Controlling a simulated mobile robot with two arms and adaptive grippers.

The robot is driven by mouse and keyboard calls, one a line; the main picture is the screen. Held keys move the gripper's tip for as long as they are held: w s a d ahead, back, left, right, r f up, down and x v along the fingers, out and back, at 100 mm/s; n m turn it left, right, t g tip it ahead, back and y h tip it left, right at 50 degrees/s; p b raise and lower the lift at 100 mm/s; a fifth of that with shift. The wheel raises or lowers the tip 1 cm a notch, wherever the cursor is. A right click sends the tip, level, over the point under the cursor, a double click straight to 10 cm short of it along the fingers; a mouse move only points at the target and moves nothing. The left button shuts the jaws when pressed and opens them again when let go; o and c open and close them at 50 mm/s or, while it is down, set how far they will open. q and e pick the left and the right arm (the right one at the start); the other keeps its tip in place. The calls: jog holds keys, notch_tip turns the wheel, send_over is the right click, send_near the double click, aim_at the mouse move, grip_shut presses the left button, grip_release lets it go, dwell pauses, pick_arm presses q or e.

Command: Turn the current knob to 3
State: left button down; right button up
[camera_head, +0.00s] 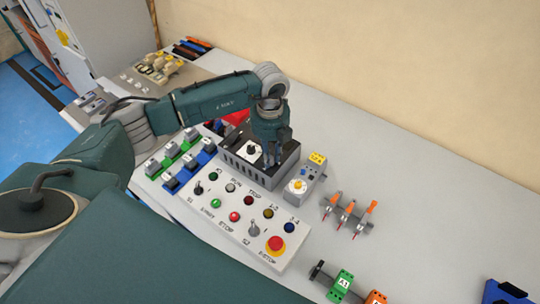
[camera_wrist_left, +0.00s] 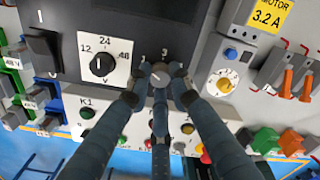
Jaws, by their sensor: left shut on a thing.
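My left gripper (camera_head: 270,158) reaches down onto the black power supply box (camera_head: 286,166) in the head view. In the left wrist view its fingers (camera_wrist_left: 160,78) are shut on a grey round knob (camera_wrist_left: 160,75), the current knob. The fingers cover most of the dial, and I cannot tell clearly where the knob points. To its left is the voltage knob (camera_wrist_left: 102,64), marked 12, 24 and 48; it also shows in the head view (camera_head: 252,149). My right gripper is not in view.
A grey unit with a yellow knob (camera_head: 297,186) stands close right of the box. A white button panel (camera_head: 240,212) with an emergency stop (camera_head: 275,245) lies in front. Green and blue switch blocks (camera_head: 190,160) are at left.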

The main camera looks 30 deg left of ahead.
pick_arm(q)
jog(key=m+b, duration=0.2)
jog(key=shift+w+f+b, duration=0.1)
jog(key=shift+f+b, duration=0.05)
jog(key=shift+b, duration=0.15)
jog(key=m+b, duration=0.3)
jog(key=m, duration=0.1)
jog(key=m+b, duration=0.2)
jog(key=m, duration=0.1)
jog(key=shift+b, duration=0.4)
jog(key=shift+r+m+b, duration=0.2)
jog(key=shift+m+b, duration=0.5)
jog(key=shift+m, duration=0.5)
jog(key=c, duration=1.6)
grip_release()
jog(key=shift+o, duration=0.2)
